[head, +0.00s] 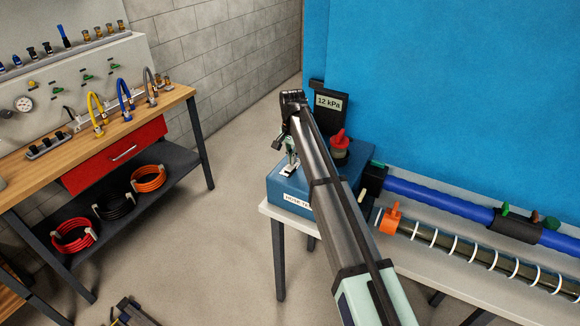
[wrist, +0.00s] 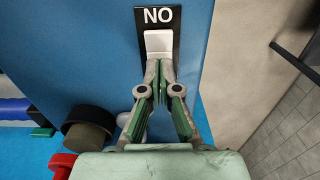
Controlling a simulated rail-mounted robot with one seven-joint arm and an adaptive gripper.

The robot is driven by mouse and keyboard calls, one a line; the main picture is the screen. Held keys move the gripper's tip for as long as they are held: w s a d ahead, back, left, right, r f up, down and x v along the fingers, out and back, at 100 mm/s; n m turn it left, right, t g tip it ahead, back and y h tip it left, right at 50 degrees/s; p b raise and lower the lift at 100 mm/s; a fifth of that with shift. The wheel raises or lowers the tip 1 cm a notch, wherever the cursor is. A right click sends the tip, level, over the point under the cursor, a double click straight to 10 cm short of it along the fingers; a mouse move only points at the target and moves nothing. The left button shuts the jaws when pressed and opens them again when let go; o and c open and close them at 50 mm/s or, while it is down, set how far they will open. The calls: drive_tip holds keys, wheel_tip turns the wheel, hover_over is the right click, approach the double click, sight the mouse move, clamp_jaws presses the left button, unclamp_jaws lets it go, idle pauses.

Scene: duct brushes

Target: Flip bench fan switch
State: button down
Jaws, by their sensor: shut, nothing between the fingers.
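The bench fan switch is a white rocker (wrist: 158,41) on a black plate (wrist: 143,22) whose lettering reads "NO" in the wrist view. It is mounted on the blue box (head: 288,190), which has a white label on its front. My gripper (wrist: 158,72) is shut and empty, its grey and green fingers meeting at the near edge of the rocker. I cannot tell whether the tips touch it. In the head view my gripper (head: 289,168) points down over the left part of the box top, and my arm hides much of the box.
A red knob (head: 339,140) and a black "12 kPa" display (head: 330,102) stand at the back of the box. Right of it, a blue hose (head: 430,195) and a clear ribbed tube (head: 480,250) lie along the bench. A wooden workbench (head: 160,100) stands left across open floor.

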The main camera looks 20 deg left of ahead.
drive_tip(key=shift+r+p, duration=1.45)
drive_tip(key=shift+r, duration=1.75)
